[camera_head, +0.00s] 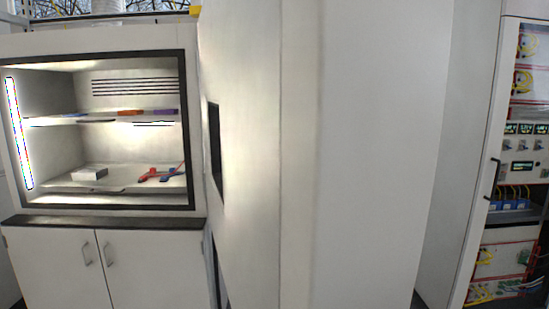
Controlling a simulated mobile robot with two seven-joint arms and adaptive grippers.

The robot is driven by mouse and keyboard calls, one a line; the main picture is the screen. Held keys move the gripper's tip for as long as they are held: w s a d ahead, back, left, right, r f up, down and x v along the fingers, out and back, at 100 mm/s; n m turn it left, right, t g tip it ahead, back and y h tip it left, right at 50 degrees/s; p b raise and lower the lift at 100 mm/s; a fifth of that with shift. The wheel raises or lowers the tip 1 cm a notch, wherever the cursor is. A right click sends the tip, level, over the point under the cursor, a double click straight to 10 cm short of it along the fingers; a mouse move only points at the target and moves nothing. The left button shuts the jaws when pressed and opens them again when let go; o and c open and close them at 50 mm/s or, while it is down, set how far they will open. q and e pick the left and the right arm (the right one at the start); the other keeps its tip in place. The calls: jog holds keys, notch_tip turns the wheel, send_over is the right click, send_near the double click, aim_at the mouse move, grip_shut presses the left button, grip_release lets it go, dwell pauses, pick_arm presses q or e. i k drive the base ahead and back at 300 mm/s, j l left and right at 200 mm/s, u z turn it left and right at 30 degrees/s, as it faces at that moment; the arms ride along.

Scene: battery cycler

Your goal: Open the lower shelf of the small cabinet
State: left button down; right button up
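A white cabinet with a lit open bay (130,145) stands at the left. Below its dark ledge are two closed white doors (105,265), each with a small metal handle near their shared edge. At the right edge stands a tall cabinet with electrical gear (520,160), partly cut off by the frame. Its white front edge carries a dark handle (491,178). I cannot tell which of these is the small cabinet, and no lower shelf standing open is clear. Neither of my grippers is in view.
A large white upright body (360,150) fills the middle and blocks the view behind it. A dark opening (215,150) is on its left side. In the lit bay are a small white box (90,173) and red and blue tools (160,174). The floor is hardly visible.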

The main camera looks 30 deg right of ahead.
aim_at(122, 177)
jog(key=k+l, duration=0.1)
jog(key=l, duration=1.15)
jog(key=k+l, duration=0.15)
jog(key=l, duration=0.45)
jog(key=k+j, duration=0.5)
jog(key=k+j+z, duration=0.1)
jog(key=k+j, duration=0.2)
jog(key=j, duration=0.25)
jog(key=j+z, duration=0.1)
jog(key=j, duration=0.9)
jog(key=i+j, duration=0.1)
jog(key=j, duration=0.4)
jog(key=i+j+z, duration=0.1)
jog(key=j, duration=0.4)
jog(key=i+j, duration=0.35)
jog(key=i+j+z, duration=0.15)
jog(key=i+j, duration=0.25)
jog(key=i+j+z, duration=0.1)
jog(key=i+j, duration=0.5)
jog(key=i, duration=0.15)
